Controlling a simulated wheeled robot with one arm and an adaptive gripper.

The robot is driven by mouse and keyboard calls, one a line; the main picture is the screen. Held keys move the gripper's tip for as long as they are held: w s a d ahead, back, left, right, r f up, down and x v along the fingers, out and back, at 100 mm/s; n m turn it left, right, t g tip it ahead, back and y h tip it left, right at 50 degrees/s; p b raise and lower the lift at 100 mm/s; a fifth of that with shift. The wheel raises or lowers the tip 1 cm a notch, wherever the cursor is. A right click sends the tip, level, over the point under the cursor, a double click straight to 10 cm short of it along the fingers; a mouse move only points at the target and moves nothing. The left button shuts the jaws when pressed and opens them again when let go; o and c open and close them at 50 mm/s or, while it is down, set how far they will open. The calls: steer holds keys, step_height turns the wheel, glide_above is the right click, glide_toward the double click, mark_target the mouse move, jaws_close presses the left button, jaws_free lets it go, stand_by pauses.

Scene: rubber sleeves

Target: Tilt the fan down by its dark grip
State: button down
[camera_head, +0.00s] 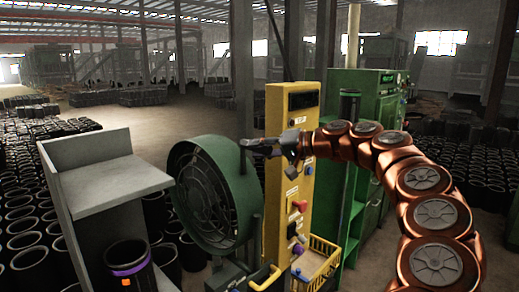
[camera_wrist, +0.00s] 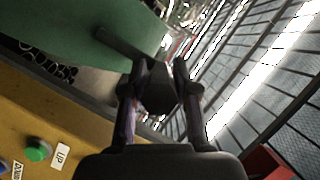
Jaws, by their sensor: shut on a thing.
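The green fan (camera_head: 234,180) stands left of the yellow control post in the head view, its round grille facing left. Its green housing fills the upper left of the wrist view (camera_wrist: 75,22). The dark grip (camera_wrist: 157,95) is a faceted knob on a dark bar that reaches to the housing. My gripper (camera_head: 259,144) is at the upper right edge of the fan. In the wrist view my gripper (camera_wrist: 158,84) has its two fingers on either side of the knob, shut on it. In the head view the grip is mostly hidden by the fingers.
The yellow control post (camera_head: 277,180) with buttons and a red knob stands close beside the fan and my gripper. A yellow basket (camera_head: 322,262) hangs low on it. A grey stand (camera_head: 95,165) with a black sleeve (camera_head: 130,262) is at left. A green cabinet (camera_head: 365,95) stands behind.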

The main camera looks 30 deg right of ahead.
stand_by(0.3)
steer(key=shift+s+a+f+b, duration=0.2)
steer(key=shift+a+b, duration=0.4)
steer(key=shift+b, duration=0.55)
steer(key=s+a+f+n+h+b, duration=0.1)
steer(key=a+f+n+h+b, duration=0.1)
steer(key=a+b, duration=0.6)
steer(key=shift+s+a+n+b, duration=0.15)
steer(key=shift+s+n+b, duration=0.25)
steer(key=shift+n+b, duration=0.45)
steer(key=c, duration=1.1)
jaws_free()
steer(key=shift+a, duration=0.1)
steer(key=shift+o, duration=1.1)
steer(key=shift+s+r, duration=0.1)
steer(key=shift+s, duration=0.05)
